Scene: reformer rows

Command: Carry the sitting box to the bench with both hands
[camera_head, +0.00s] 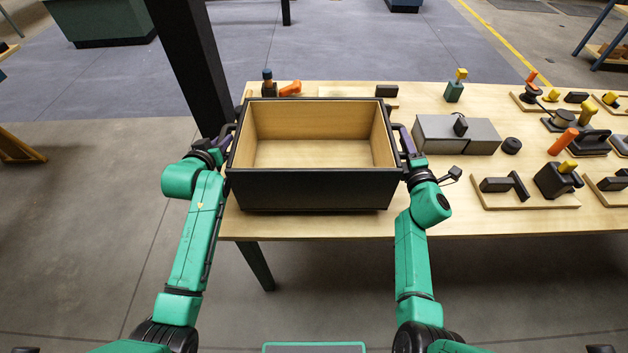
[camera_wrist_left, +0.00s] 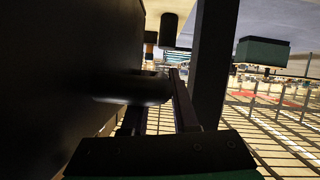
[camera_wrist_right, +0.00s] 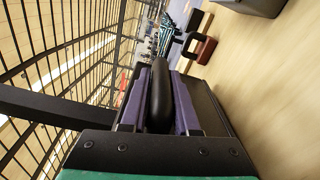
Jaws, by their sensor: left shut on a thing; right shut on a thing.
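The sitting box (camera_head: 312,190) is a dark open-topped box with a pale wooden inside, and it looks empty. In the head view it is upright at the left end of the wooden bench (camera_head: 330,224); I cannot tell whether it rests on the top or hangs just above it. My left gripper (camera_head: 226,140) is shut on the handle at the box's left side. My right gripper (camera_head: 406,145) is shut on the handle at its right side. The right wrist view shows the dark handle (camera_wrist_right: 158,95) between the purple-lined fingers. The left wrist view is dark, with the box wall (camera_wrist_left: 60,80) at left.
A grey box (camera_head: 455,135) stands just right of the sitting box. Behind it lie an orange-handled tool (camera_head: 290,88) and a dark block (camera_head: 386,91). Several tools on small boards fill the bench's right part. A dark post (camera_head: 190,60) rises at the left.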

